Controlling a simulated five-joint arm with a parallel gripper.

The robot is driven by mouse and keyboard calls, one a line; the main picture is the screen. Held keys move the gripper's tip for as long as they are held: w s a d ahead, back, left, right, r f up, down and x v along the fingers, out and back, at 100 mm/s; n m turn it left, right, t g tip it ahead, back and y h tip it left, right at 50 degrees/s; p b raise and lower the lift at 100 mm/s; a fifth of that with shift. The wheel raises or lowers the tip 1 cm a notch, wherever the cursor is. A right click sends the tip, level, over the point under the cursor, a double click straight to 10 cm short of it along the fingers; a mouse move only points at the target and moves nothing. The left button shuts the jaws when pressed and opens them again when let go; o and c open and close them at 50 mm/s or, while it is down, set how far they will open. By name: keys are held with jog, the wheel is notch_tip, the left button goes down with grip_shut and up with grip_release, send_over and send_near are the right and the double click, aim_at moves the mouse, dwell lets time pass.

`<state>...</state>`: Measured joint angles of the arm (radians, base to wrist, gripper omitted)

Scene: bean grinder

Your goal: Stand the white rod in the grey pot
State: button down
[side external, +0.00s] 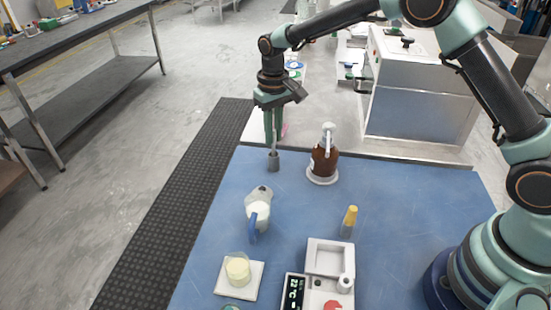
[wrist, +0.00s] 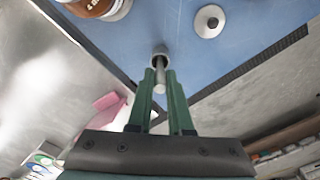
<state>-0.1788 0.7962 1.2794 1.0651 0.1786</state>
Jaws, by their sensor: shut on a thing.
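In the side view my gripper (side external: 274,138) points down at the far left corner of the blue table. Its two green fingers are shut on the thin white rod (side external: 275,149), which is upright. The small grey pot (side external: 273,161) stands on the table directly under the rod. The rod's lower end is at the pot's mouth; how deep it sits inside is hard to tell. In the wrist view the rod (wrist: 160,84) lies between the fingertips of my gripper (wrist: 160,74), lined up with the pot (wrist: 159,53) just beyond them.
A brown pump bottle (side external: 322,162) on a white base stands right of the pot. A jug (side external: 258,212) stands nearer, with a yellow-capped item (side external: 348,221) to its right. A beaker (side external: 238,270) and a scale-like device (side external: 330,260) are in front. The blue table's edge is close behind the pot.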

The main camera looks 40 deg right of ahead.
jog(key=shift+f, duration=0.65)
dwell(1.2)
jog(key=shift+c, duration=1)
grip_release()
jog(key=shift+r, duration=0.1)
jog(key=shift+r, duration=3.45)
jog(key=shift+r, duration=0.1)
